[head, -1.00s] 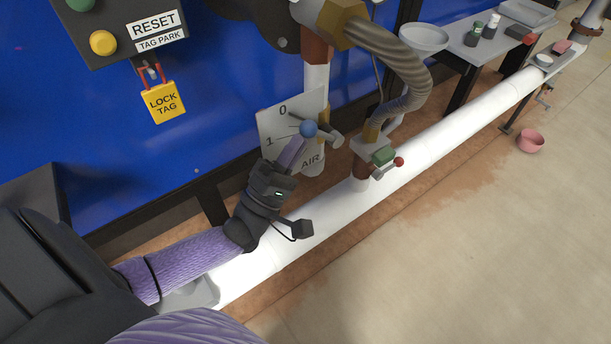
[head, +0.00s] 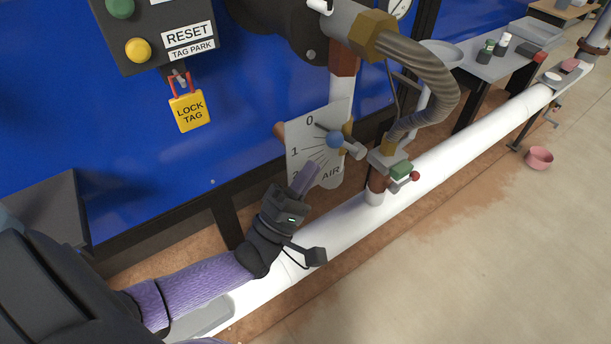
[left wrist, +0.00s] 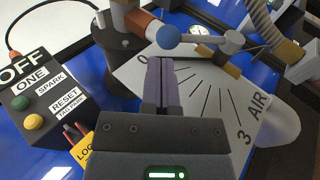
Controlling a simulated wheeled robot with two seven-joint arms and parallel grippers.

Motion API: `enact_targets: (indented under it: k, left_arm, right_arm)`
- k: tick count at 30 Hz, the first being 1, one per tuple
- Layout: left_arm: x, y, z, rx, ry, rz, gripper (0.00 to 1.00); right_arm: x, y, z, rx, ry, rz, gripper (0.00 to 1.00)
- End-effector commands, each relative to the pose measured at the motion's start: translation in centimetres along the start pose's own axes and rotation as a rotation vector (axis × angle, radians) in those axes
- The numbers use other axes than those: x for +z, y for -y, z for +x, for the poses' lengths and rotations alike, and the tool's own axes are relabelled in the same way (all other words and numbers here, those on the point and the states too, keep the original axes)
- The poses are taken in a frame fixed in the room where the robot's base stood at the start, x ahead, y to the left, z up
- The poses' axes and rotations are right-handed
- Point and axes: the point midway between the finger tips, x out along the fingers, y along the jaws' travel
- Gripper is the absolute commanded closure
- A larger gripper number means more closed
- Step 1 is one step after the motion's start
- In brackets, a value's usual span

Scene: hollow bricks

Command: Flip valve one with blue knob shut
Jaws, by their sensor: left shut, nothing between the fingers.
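The blue knob (head: 335,140) is a ball on the end of a grey lever in front of a pale dial plate (head: 300,158) marked 0, 1 and AIR. In the left wrist view the knob (left wrist: 168,36) is by the 0 end of the plate's scale, which runs to 3. My left gripper (head: 311,166) is shut and empty, its purple fingers just below and left of the knob, with a small gap. In the left wrist view its fingertips (left wrist: 160,64) point at the knob. My right gripper is not in view.
A control box (head: 150,38) with green and yellow buttons and a yellow lock tag (head: 189,111) hangs at upper left. A white pipe (head: 450,138) runs diagonally past the plate. A ribbed hose (head: 440,85) and a small green-and-red fitting (head: 401,170) are right of the knob.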

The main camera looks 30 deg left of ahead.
Motion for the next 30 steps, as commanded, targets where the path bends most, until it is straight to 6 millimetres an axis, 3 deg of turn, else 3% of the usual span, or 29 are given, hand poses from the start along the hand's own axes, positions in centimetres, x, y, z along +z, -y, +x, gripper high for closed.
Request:
enact_targets:
  k: [1, 6, 15, 30]
  left_arm:
    - [0.2, 0.8, -0.5, -0.003, -0.001, -0.002, 1.0]
    - [0.2, 0.1, -4.0, -0.008, -0.001, 0.001, 1.0]
    - [0.2, -0.3, -9.3, -0.007, 0.0, 0.0, 1.0]
    - [0.2, -0.6, -10.2, -0.004, 0.0, 0.0, 1.0]
  right_arm:
    - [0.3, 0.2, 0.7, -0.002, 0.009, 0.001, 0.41]
    - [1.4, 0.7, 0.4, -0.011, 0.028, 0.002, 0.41]
    - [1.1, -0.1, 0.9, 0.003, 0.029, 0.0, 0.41]
    - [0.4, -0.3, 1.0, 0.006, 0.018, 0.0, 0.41]
